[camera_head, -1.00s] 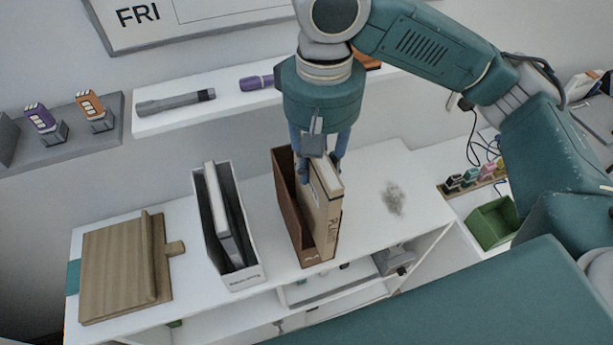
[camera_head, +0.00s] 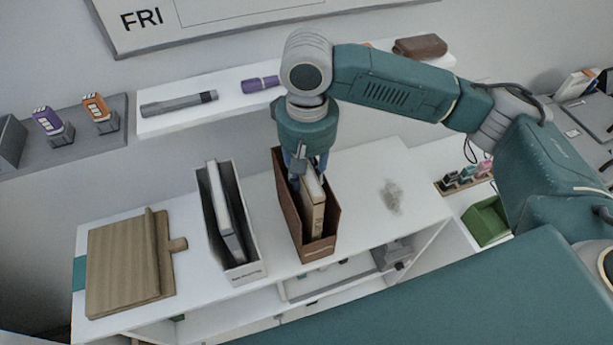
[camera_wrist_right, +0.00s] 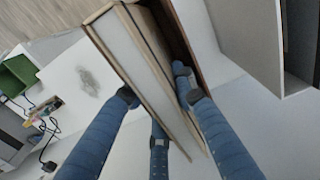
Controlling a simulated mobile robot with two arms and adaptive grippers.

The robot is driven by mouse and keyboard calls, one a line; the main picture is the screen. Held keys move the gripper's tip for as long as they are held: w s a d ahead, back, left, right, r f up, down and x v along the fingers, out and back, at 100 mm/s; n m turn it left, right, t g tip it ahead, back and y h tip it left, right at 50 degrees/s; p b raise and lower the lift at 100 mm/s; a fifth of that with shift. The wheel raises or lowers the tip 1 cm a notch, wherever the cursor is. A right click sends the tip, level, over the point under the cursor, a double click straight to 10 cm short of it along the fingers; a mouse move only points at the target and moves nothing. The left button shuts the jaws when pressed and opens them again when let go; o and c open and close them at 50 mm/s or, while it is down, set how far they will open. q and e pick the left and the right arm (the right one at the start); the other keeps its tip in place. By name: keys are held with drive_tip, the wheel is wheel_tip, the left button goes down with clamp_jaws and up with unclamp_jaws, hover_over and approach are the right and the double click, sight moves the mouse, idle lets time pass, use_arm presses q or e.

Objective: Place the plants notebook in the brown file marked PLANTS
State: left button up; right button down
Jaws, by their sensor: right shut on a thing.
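The tan plants notebook (camera_head: 314,210) stands upright inside the brown file (camera_head: 321,247) on the white desk, with the file's walls around its lower part. My right gripper (camera_head: 308,175) reaches down from above and is shut on the notebook's top. In the right wrist view the blue fingers (camera_wrist_right: 160,95) sit on both sides of the notebook (camera_wrist_right: 140,65), and part of the brown file (camera_wrist_right: 180,38) shows beside it. The notebook's lower end and any lettering are hidden. My left gripper is not in view.
A white file (camera_head: 246,272) holding a notebook stands to the left of the brown one. A wooden board (camera_head: 125,265) lies at the desk's left end. A wall shelf behind carries a flashlight (camera_head: 180,103). The desktop right of the brown file is clear apart from a grey smudge (camera_head: 391,197).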

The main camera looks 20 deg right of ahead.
drive_tip(key=shift+w+f+p, duration=0.2)
drive_tip(key=shift+f+p, duration=0.1)
drive_tip(key=shift+f, duration=0.55)
drive_tip(key=c, duration=1.7)
unclamp_jaws()
drive_tip(key=shift+f, duration=0.15)
